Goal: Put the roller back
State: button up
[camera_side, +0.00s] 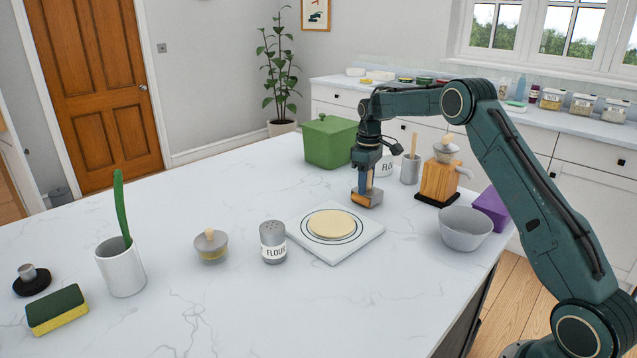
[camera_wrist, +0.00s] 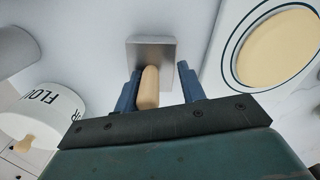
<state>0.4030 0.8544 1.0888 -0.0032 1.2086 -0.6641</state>
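I cannot tell for sure that this is the roller. My gripper (camera_side: 364,182) points down over it; in the wrist view my two blue fingers (camera_wrist: 158,88) stand on either side of the handle. The left finger is close to the handle or touching it, and a gap shows at the right finger. The gripper looks open around the handle.
A white board with flat dough (camera_side: 331,224) lies in front. A grey cup with a wooden stick (camera_side: 410,169), a wooden grinder (camera_side: 439,180), a grey bowl (camera_side: 466,228) and a purple box (camera_side: 492,208) stand right. A green box (camera_side: 329,142) and flour tub (camera_wrist: 40,112) are near.

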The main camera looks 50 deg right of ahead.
jog(key=shift+w+d+r, duration=0.1)
jog(key=shift+r, duration=0.25)
notch_tip(320, 180, up, 12)
jog(key=shift+r, duration=0.55)
dwell(0.7)
